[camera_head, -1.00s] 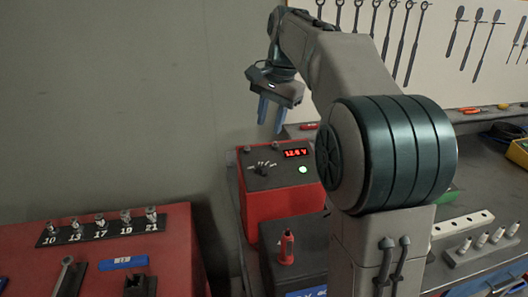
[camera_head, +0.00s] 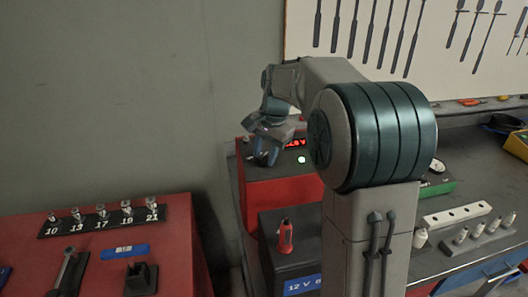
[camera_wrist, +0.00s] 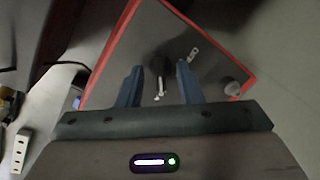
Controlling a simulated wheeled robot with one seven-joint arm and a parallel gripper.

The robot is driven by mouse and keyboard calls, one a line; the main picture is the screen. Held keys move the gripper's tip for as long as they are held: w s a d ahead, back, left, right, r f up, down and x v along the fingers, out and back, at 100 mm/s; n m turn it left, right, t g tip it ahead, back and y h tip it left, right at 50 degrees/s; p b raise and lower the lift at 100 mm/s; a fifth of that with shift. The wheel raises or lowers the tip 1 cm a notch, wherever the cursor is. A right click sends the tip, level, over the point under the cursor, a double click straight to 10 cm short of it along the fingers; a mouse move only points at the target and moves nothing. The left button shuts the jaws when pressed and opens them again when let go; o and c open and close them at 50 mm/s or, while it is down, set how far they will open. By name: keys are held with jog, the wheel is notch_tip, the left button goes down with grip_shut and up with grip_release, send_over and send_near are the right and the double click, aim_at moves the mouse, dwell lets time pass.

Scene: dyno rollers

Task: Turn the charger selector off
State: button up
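In the head view my gripper (camera_head: 267,158) is low over the panel's left part and hides the selector. In the wrist view the dark panel (camera_wrist: 125,70) with its red rim fills the background. The dark selector knob (camera_wrist: 160,66) shows between my two blue fingers, with pale marks near it. My gripper (camera_wrist: 159,84) is open, one finger on each side of the knob. I cannot tell whether either finger touches it.
A dark battery (camera_head: 292,255) with a red terminal cap (camera_head: 285,236) stands in front of the charger. A red cabinet top (camera_head: 100,235) with a socket rack (camera_head: 102,220) is at the left. A round grey knob or post (camera_wrist: 232,88) lies right of my fingers.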

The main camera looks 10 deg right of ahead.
grip_shut()
jog(key=shift+a, duration=0.2)
jog(key=shift+d, duration=0.15)
jog(key=shift+n+p, duration=0.45)
jog(key=shift+n, duration=1.35)
jog(key=n, duration=0.2)
jog(key=n+h, duration=0.1)
jog(key=n, duration=0.1)
jog(key=shift+w+a+g, duration=0.1)
jog(key=shift+a+g, duration=0.1)
jog(key=shift+g, duration=0.1)
jog(key=n, duration=0.3)
jog(key=n+h, duration=0.1)
jog(key=n, duration=0.2)
jog(key=shift+a+n+p, duration=0.2)
jog(key=shift+n+p, duration=0.1)
jog(key=n, duration=0.5)
jog(key=shift+a+h, duration=0.1)
jog(key=shift+h, duration=0.3)
jog(key=shift+n, duration=0.3)
